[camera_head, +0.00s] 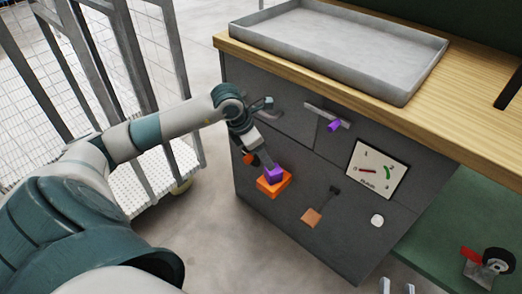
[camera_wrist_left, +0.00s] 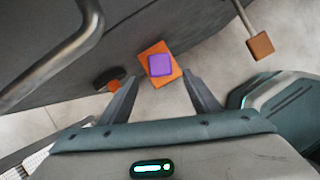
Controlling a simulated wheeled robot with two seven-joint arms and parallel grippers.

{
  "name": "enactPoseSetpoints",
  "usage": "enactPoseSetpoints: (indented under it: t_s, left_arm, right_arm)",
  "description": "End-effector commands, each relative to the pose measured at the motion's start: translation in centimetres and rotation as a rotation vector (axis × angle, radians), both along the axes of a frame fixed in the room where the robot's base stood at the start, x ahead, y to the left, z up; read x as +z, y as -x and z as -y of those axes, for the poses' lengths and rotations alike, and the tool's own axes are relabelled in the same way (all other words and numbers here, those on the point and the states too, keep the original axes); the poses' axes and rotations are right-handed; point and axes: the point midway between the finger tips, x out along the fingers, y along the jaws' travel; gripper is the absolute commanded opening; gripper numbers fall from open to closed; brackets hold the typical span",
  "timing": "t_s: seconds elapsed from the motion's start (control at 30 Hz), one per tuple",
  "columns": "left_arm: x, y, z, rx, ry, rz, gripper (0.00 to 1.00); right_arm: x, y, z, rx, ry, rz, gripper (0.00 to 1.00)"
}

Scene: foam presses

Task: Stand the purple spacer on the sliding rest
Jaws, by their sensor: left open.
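The purple spacer (camera_head: 274,173) is on an orange block, likely the sliding rest (camera_head: 273,188), at the cabinet front. In the left wrist view the spacer (camera_wrist_left: 161,65) lies within the outline of the orange block (camera_wrist_left: 150,49). My left gripper (camera_head: 263,161) is close to them. In the wrist view its fingers (camera_wrist_left: 160,78) are apart, with the spacer seen between and beyond the tips. I see no finger touching it. Two pale tips at the bottom edge of the head view look like my right gripper (camera_head: 397,287), apart and empty, mostly cut off.
The dark cabinet (camera_head: 300,242) carries a grey tray (camera_head: 340,45) on its wooden top. A bar with a purple piece (camera_head: 333,126), a brown-orange block on a stem (camera_head: 311,217), an orange knob (camera_wrist_left: 114,86) and a sign (camera_head: 377,170) are on its front. A wire cage (camera_head: 130,90) stands left.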

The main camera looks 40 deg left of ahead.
Motion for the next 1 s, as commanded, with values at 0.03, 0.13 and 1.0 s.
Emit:
enactPoseSetpoints:
  t_s: [0.03, 0.13, 1.0]
  left_arm:
    - [0.4, 0.1, -0.1, -0.001, -0.001, 0.001, 0.57]
    - [0.8, 0.3, -0.2, 0.001, -0.002, 0.001, 0.57]
    - [0.0, 1.1, 2.1, -0.025, 0.064, -0.016, 0.57]
  right_arm:
    - [-0.1, 0.0, 0.0, 0.0, 0.002, -0.008, 0.31]
    - [-0.4, -0.1, 0.1, 0.0, 0.007, -0.02, 0.31]
    - [-0.4, -0.1, 0.1, -0.001, 0.007, -0.02, 0.31]
